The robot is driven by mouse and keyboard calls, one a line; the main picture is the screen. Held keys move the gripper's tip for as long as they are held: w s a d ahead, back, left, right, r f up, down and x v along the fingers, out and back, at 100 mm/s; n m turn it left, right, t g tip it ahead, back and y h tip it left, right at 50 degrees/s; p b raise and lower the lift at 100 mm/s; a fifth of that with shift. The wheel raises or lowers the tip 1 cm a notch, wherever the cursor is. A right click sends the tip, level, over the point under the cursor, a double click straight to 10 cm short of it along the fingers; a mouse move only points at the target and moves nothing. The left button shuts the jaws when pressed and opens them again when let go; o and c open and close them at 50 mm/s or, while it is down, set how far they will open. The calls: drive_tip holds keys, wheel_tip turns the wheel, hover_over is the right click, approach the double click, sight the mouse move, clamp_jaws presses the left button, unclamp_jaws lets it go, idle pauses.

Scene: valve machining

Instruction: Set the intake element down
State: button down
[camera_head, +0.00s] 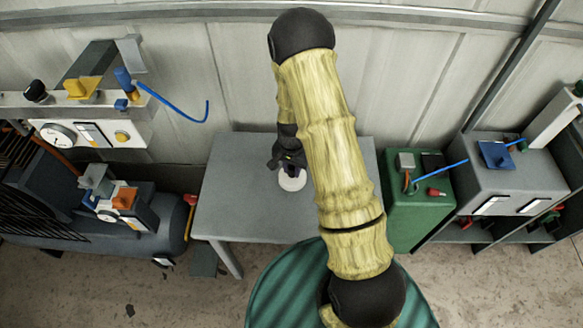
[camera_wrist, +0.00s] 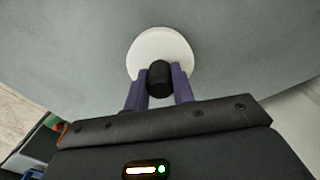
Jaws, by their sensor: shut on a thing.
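The intake element looks like a white round disc (camera_wrist: 165,50) with a short black stem (camera_wrist: 159,78) on it. In the wrist view, the two purple fingers of my gripper (camera_wrist: 158,85) are shut on the black stem, one on each side. In the head view, the white disc (camera_head: 292,180) shows just below my gripper (camera_head: 288,163), over the grey table (camera_head: 235,205). I cannot tell whether the disc touches the tabletop. My arm hides the right part of the table in the head view.
The tabletop around the disc is bare. A green cabinet (camera_head: 420,215) with small items stands right of the table. A grey bench (camera_head: 500,180) is further right. A grey machine with a tank (camera_head: 160,220) stands at left, and a white panel unit (camera_head: 100,130) is above it.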

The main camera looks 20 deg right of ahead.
drive_tip(key=shift+a+f, duration=0.1)
drive_tip(key=c, duration=1.2)
unclamp_jaws()
wheel_tip(320, 180, up, 12)
drive_tip(key=shift+r, duration=0.2)
